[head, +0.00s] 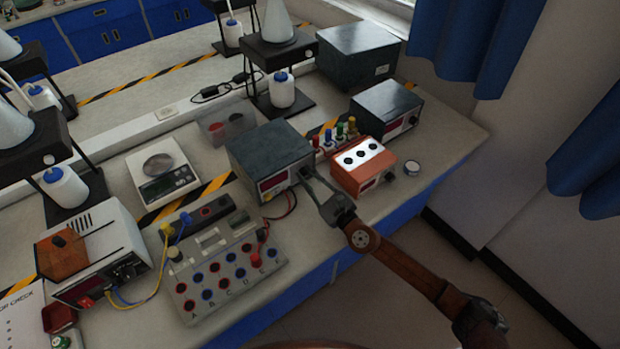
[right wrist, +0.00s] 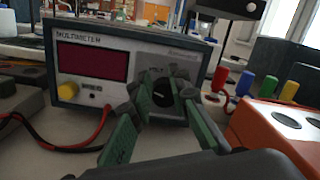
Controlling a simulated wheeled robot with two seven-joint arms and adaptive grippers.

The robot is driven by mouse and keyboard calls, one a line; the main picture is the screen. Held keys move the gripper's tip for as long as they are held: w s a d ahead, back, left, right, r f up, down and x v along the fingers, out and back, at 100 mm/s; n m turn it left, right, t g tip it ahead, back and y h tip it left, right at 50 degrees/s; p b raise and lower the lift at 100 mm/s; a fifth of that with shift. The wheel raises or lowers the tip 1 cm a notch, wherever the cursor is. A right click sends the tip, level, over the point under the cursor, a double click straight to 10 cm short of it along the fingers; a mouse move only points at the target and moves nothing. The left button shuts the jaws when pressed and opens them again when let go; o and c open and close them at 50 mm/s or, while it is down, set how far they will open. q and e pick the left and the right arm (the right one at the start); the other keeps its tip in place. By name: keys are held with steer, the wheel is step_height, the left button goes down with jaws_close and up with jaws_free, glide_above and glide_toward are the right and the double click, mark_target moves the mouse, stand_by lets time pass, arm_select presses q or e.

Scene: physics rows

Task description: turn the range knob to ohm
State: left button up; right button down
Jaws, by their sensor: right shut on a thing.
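The multimeter (head: 268,155) is a dark grey box with a pale front, standing in the middle of the bench. In the right wrist view, its front (right wrist: 75,95) faces me, with a dark red display, a yellow knob at lower left and the label MULTIMETER. The black range knob (right wrist: 162,90) with a pale pointer mark is on the right of this front. My right gripper (head: 307,176) reaches the front's right side. In the right wrist view, its green-padded fingers (right wrist: 160,103) are closed on the range knob from both sides. Ohm lettering is not readable. My left gripper is out of view.
An orange box (head: 360,168) with three round dark sockets stands close right of the multimeter, with coloured plugs (head: 340,131) behind it. A socket board (head: 225,265) lies in front-left. Red and black leads (right wrist: 55,145) hang from the front. The bench's front edge is near.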

steer(key=shift+w+d+f, duration=0.1)
steer(key=shift+d+f, duration=0.25)
steer(key=c, duration=2.7)
jaws_free()
steer(key=shift+f, duration=0.1)
steer(key=o, duration=1.1)
steer(key=shift+a+r, duration=0.1)
steer(key=shift+r, duration=0.15)
